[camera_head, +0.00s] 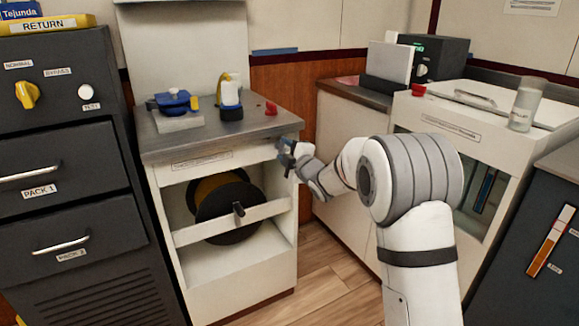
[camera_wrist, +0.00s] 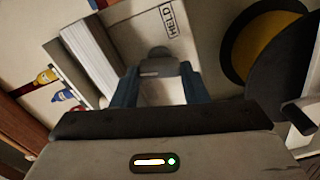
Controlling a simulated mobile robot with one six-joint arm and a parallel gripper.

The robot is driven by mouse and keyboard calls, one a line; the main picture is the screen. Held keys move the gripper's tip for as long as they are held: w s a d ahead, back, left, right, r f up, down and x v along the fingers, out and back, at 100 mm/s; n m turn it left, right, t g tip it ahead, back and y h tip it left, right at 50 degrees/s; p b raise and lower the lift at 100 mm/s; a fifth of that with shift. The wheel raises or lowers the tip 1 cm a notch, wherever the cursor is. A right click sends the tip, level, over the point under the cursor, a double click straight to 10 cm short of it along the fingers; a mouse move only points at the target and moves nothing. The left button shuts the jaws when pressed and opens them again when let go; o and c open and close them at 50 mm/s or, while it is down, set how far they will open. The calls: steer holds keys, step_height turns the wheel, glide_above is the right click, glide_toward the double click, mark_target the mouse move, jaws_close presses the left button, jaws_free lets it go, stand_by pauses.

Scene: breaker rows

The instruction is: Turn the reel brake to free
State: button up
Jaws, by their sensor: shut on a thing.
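In the wrist view, the grey reel brake handle (camera_wrist: 158,62) stands out from the pale cabinet face. A label reading HELD (camera_wrist: 172,16) is beside it. My gripper (camera_wrist: 161,86) has its two blue fingers on either side of the handle and is shut on it. In the head view, my gripper (camera_head: 287,157) is at the upper right front of the white reel cabinet (camera_head: 187,296), and it hides the brake there. The reel (camera_head: 230,205), black with a yellow core, sits in the cabinet's opening. No FREE label can be read.
A blue clamp-like device (camera_head: 173,102) and a white bottle (camera_head: 230,97) stand on the cabinet's top. A dark drawer unit (camera_head: 75,195) stands at left. Open floor (camera_head: 300,260) lies in front.

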steer(key=shift+w+r+n+b, duration=0.1)
steer(key=shift+n+b, duration=1.3)
steer(key=shift+b, duration=0.5)
steer(key=shift+r, duration=0.1)
steer(key=o, duration=1)
steer(key=shift+f, duration=0.2)
steer(key=p+v, duration=0.1)
steer(key=v, duration=0.6)
steer(key=shift+s+d, duration=0.25)
steer(key=shift+s, duration=0.1)
